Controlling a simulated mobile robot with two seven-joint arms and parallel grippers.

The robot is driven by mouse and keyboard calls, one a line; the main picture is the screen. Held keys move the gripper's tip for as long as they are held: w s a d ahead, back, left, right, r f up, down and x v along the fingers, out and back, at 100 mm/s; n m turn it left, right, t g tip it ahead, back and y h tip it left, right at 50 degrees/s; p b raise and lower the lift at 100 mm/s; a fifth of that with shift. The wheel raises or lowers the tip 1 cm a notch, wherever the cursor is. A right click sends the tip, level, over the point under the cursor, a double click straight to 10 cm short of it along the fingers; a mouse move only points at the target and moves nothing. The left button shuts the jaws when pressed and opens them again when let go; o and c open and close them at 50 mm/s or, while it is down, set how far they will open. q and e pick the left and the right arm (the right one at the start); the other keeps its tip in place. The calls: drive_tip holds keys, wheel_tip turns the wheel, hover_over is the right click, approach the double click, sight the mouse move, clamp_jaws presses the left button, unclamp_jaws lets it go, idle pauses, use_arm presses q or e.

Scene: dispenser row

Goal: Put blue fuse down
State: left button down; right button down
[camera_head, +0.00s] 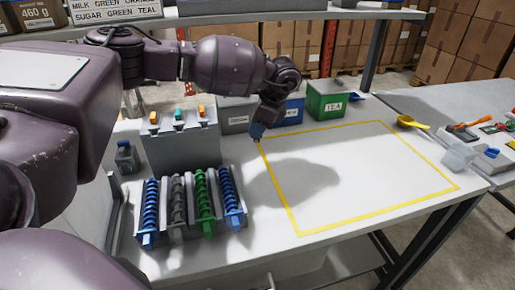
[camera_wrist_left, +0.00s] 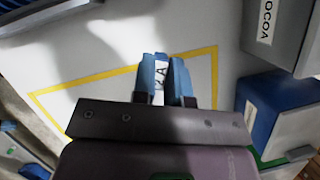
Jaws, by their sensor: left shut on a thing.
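My left gripper (camera_head: 257,131) hangs over the white worktop near the far left corner of the yellow outlined area (camera_head: 380,212). In the left wrist view its two blue fingers (camera_wrist_left: 164,78) are shut on the blue fuse (camera_wrist_left: 159,79). A white label with dark letters shows on the fuse between the fingers; the fingers hide most of the rest. In the head view the fuse is too small to tell from the fingertips. I cannot tell whether it touches the worktop. My right gripper is not in view.
A dispenser (camera_head: 190,216) with blue, grey and green spiral coils stands at the left front. Behind it is a grey box (camera_head: 181,148) with coloured tops. Grey, blue (camera_head: 290,110) and green (camera_head: 327,102) bins line the back. The yellow outlined area looks empty. A yellow scoop (camera_head: 410,122) lies at the right.

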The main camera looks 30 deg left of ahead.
use_arm(q)
drive_tip(key=shift+f+b, duration=0.45)
drive_tip(key=shift+f, duration=2.9)
drive_tip(key=shift+f, duration=0.1)
drive_tip(key=c, duration=1.1)
unclamp_jaws()
drive_tip(key=shift+c, duration=0.2)
